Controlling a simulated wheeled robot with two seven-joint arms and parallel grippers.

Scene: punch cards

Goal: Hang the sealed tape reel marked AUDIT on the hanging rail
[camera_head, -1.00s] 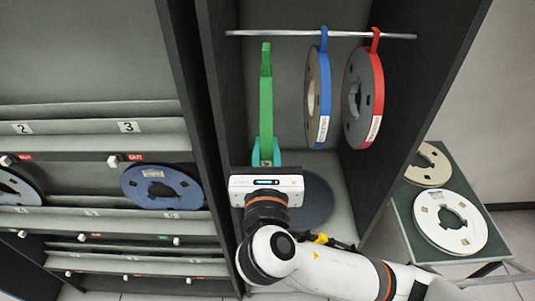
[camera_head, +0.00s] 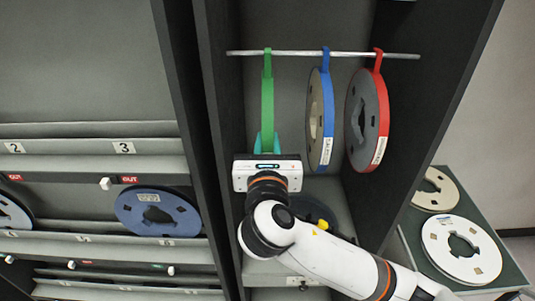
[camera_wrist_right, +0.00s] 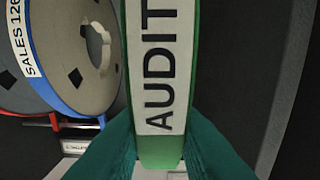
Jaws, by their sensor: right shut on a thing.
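The green tape reel (camera_head: 267,98) is seen edge-on in the head view, its hook up at the hanging rail (camera_head: 300,53). I cannot tell whether the hook bears on the rail. In the right wrist view the reel's green rim carries a white label (camera_wrist_right: 160,70) reading AUDIT. My right gripper (camera_head: 267,145) is shut on the reel's lower rim; its teal fingers (camera_wrist_right: 105,150) lie on both sides of the rim. My left gripper is not in view.
A blue-rimmed reel (camera_head: 320,120) and a red-rimmed reel (camera_head: 368,120) hang on the rail to the right. Dark cabinet walls stand on both sides. A side table (camera_head: 490,230) holds reels; a blue reel (camera_head: 157,212) sits on the left shelves.

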